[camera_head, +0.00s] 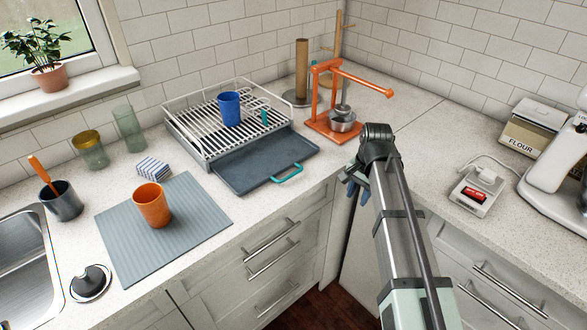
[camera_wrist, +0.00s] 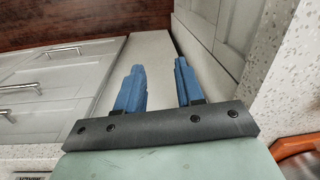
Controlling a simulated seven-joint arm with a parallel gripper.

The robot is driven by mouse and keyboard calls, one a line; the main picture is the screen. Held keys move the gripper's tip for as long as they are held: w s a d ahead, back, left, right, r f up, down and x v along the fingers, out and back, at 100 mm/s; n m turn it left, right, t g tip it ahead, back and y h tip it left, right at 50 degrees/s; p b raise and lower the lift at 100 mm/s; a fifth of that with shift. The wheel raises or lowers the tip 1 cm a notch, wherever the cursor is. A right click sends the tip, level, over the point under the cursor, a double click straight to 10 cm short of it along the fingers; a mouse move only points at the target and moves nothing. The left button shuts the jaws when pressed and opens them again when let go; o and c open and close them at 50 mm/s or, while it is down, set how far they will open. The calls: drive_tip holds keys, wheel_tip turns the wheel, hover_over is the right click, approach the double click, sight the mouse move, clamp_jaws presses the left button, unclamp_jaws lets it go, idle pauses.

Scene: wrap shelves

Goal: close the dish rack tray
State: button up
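The dish rack (camera_head: 196,116) is a white wire rack on the counter near the back wall, with a blue cup (camera_head: 229,109) standing on it. Its dark grey tray (camera_head: 250,165) is slid out from under the rack toward the counter's front edge. A teal handle (camera_head: 287,174) sits on the tray's front edge. My gripper (camera_head: 355,188) hangs to the right of the tray, apart from the handle, past the counter's front edge. In the wrist view its two blue fingers (camera_wrist: 157,88) are spread with nothing between them. The tray is not visible in the wrist view.
An orange stand (camera_head: 333,100) with metal bowls is behind my gripper, right of the rack. An orange cup (camera_head: 152,206) stands on a grey mat (camera_head: 186,250) left of the tray. Cabinet drawers (camera_head: 270,240) lie below the counter edge. A scale (camera_head: 477,192) sits at right.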

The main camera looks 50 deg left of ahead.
drive_tip(key=s+a+r, duration=0.5)
drive_tip(key=a+r, duration=0.2)
drive_tip(key=r, duration=0.4)
drive_tip(key=m+y, duration=0.1)
approach(292, 174)
drive_tip(key=f, duration=0.5)
drive_tip(key=a+f, duration=0.1)
drive_tip(key=f, duration=0.1)
drive_tip(key=shift+s+a+f, duration=0.1)
drive_tip(key=shift+f, duration=0.2)
clamp_jaws()
idle(0.8)
